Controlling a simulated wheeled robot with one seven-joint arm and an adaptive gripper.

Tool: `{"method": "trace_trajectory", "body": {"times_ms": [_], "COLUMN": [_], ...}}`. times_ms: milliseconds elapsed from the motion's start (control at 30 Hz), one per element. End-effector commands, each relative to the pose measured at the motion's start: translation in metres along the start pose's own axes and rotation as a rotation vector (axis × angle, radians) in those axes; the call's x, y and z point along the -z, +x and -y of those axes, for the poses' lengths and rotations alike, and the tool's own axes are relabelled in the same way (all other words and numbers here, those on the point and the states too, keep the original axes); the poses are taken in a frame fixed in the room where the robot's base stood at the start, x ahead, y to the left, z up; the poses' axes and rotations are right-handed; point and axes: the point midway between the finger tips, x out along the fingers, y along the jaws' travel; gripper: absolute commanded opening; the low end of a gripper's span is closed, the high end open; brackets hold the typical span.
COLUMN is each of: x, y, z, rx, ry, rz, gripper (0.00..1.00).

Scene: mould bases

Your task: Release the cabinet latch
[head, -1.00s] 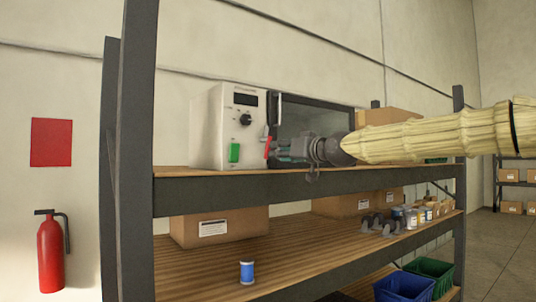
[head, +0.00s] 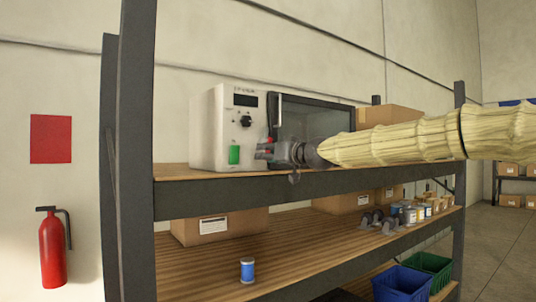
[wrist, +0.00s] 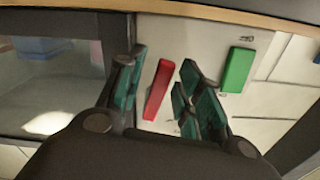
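The cabinet (head: 207,128) is a white box with a control panel and a dark glass door (head: 318,112) on its right. A red latch (wrist: 158,88) sits on the panel near the door edge; in the head view only a small part of it shows above my gripper. My gripper (head: 262,152) is in front of the panel by the latch. In the wrist view my gripper (wrist: 164,90) is open, with teal-padded fingers on either side of the latch and visible gaps. Whether the latch lies fully within the fingers' depth I cannot tell.
A green button (wrist: 237,70) is on the panel beside the latch, and a black dial (head: 246,121) is above it. The shelf board (head: 180,171) runs below my gripper. A cardboard box (head: 385,117) stands right of the cabinet. A blue-labelled can (head: 247,270) is on the lower shelf.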

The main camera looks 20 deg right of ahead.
Motion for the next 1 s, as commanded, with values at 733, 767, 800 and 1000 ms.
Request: {"method": "trace_trajectory", "body": {"times_ms": [733,767,800,1000], "x": [0.0,0.0,0.001,0.001], "y": [0.0,0.0,0.0,-0.001], "z": [-0.009,-0.01,-0.01,-0.01], "rx": [-0.002,-0.002,-0.002,-0.002], "ry": [-0.187,-0.198,-0.207,-0.214], "rz": [-0.001,-0.001,-0.001,-0.001], "gripper": [0.0,0.0,0.0,0.0]}}
